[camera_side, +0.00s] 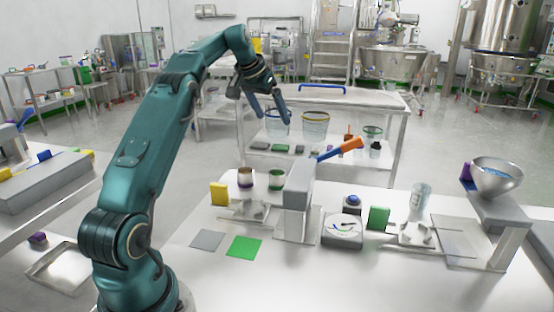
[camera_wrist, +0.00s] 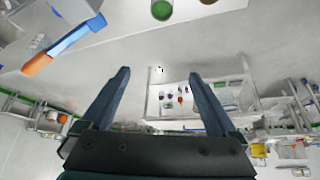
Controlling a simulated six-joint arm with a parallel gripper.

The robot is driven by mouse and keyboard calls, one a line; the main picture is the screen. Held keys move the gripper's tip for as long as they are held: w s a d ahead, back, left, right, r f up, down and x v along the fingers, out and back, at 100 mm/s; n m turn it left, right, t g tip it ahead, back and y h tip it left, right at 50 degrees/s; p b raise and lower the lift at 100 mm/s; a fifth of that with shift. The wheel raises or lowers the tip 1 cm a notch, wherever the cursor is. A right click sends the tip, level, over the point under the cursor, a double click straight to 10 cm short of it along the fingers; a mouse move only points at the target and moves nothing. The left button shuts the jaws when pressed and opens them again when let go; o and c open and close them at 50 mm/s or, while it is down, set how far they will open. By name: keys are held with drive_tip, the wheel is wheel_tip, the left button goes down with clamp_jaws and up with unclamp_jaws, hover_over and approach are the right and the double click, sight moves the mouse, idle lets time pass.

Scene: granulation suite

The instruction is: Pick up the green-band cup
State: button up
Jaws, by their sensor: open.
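The green-band cup (camera_side: 276,181) stands upright on the white bench in the side view, just left of the grey block. A similar cup with a dark purple-brown band (camera_side: 245,178) stands close to its left. My gripper (camera_side: 277,119) is open and empty, high above and behind the cups, with its fingers pointing down and to the right. In the wrist view my gripper (camera_wrist: 159,74) shows two spread fingers with nothing between them. A green-looking cup (camera_wrist: 162,9) is cut off at the top edge there, beyond the fingertips.
A grey block (camera_side: 298,205) with a blue-and-orange handle (camera_side: 340,149) stands right of the cups. A yellow block (camera_side: 219,193) is on their left. Green (camera_side: 243,247) and grey (camera_side: 207,240) squares lie in front, with clear bench around them. A trolley (camera_side: 345,98) stands behind.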

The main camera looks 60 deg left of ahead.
approach(277, 179)
drive_tip(key=w+a+f, duration=0.1)
drive_tip(key=f, duration=0.1)
drive_tip(key=w+a+f, duration=0.2)
drive_tip(key=shift+w+f, duration=0.15)
drive_tip(key=shift+w, duration=0.1)
drive_tip(key=shift+x, duration=2.65)
clamp_jaws()
